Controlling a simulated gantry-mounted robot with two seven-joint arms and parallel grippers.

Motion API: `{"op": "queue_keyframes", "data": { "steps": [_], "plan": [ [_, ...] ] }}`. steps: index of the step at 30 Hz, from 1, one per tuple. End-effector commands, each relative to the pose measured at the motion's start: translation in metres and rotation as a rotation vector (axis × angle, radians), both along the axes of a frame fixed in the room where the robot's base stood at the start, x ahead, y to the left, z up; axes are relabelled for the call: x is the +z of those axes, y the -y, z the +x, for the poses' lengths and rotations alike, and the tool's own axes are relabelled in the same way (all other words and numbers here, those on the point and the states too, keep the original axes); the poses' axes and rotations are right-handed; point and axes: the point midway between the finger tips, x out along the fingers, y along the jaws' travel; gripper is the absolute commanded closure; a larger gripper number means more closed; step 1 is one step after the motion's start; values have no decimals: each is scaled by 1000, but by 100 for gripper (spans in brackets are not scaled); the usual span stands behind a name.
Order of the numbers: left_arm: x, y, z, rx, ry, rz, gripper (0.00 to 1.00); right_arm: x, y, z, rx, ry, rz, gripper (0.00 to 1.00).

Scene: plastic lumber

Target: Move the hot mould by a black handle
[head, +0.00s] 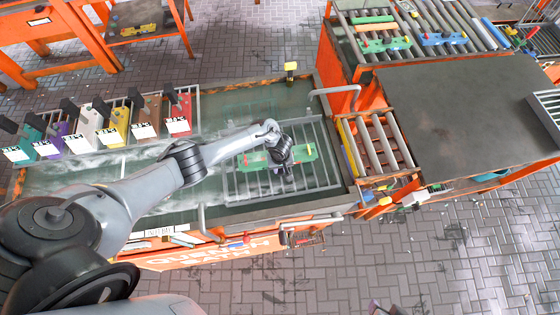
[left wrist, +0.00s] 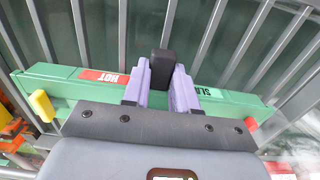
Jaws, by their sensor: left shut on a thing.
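The hot mould is a long green bar (head: 304,153) over the slatted metal rack (head: 326,178) in the water tank. In the left wrist view the mould (left wrist: 60,84) has a red HOT label (left wrist: 104,76) and a second, partly hidden white-and-green label. Its black handle (left wrist: 162,64) stands between the purple fingers of my left gripper (left wrist: 160,80), which is shut on it. The gripper also shows from above in the head view (head: 282,167). I cannot tell whether the mould touches the rack. My right gripper is not in view.
Several coloured moulds with black handles, including a red one (head: 180,113), stand in a row at the tank's left. A roller conveyor (head: 383,142) and a dark table (head: 470,110) lie to the right. A yellow-topped post (head: 291,68) stands at the tank's back edge.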

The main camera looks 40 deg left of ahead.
Motion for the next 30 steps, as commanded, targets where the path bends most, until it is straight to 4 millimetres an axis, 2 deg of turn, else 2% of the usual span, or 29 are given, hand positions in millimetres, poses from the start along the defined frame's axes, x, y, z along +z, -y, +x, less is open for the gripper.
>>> {"op": "queue_keyframes", "data": {
  "steps": [28, 29, 30],
  "plan": [
    [-4, 0, 1, 0, 2, 0, 100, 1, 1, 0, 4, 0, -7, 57],
    [-4, 0, 1, 0, 2, 0, 68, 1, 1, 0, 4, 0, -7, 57],
    [-4, 0, 1, 0, 2, 0, 62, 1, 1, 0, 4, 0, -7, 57]
  ]
}}
